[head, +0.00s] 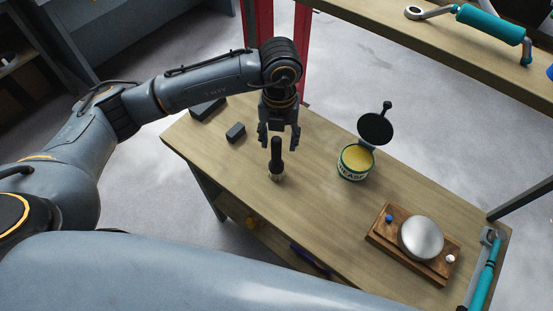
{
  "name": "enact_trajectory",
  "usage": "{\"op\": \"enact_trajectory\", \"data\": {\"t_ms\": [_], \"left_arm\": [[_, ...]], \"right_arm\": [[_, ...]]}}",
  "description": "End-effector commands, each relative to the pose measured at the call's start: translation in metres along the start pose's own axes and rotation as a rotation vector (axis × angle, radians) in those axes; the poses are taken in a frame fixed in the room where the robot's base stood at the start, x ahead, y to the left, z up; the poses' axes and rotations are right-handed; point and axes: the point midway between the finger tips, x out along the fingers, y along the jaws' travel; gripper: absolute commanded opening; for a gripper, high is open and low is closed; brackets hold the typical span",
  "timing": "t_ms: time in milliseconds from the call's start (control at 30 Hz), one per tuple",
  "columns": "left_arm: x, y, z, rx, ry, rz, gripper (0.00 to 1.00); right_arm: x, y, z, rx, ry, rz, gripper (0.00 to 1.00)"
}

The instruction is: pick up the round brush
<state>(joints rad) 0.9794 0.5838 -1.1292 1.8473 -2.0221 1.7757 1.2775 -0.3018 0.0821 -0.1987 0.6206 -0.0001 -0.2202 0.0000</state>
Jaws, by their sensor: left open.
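The round brush (276,158) stands upright on the wooden table, with a black handle on top and a pale bristle end at the bottom. My left gripper (278,141) points down above it, open. Its two fingers are on either side of the top of the handle in the picture. I cannot tell whether they touch it. My right gripper is not in view.
A green grease tin (355,163) with a dark round lid (376,128) stands right of the brush. A wooden board (387,249) bears a silver dome (421,238). Small black blocks (235,132) lie to the left. The wooden table (320,215) is clear around the brush.

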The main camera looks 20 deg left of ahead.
Motion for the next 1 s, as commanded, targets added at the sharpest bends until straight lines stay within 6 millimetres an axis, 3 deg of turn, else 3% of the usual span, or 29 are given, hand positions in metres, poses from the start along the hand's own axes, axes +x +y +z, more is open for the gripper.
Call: {"op": "enact_trajectory", "data": {"t_ms": [333,600,867,1000], "left_arm": [[0.030,0.003,-0.001,-0.001,0.004,0.000,0.51],[0.068,0.006,-0.001,0.000,0.002,-0.001,0.51],[0.072,0.005,0.000,0.002,0.000,-0.003,0.51],[0.072,0.005,0.000,0.001,0.000,-0.003,0.26]], "right_arm": [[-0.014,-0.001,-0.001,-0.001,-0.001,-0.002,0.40],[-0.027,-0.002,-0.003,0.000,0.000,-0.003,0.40],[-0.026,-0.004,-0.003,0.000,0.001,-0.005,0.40],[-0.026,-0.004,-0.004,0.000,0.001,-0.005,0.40]]}}
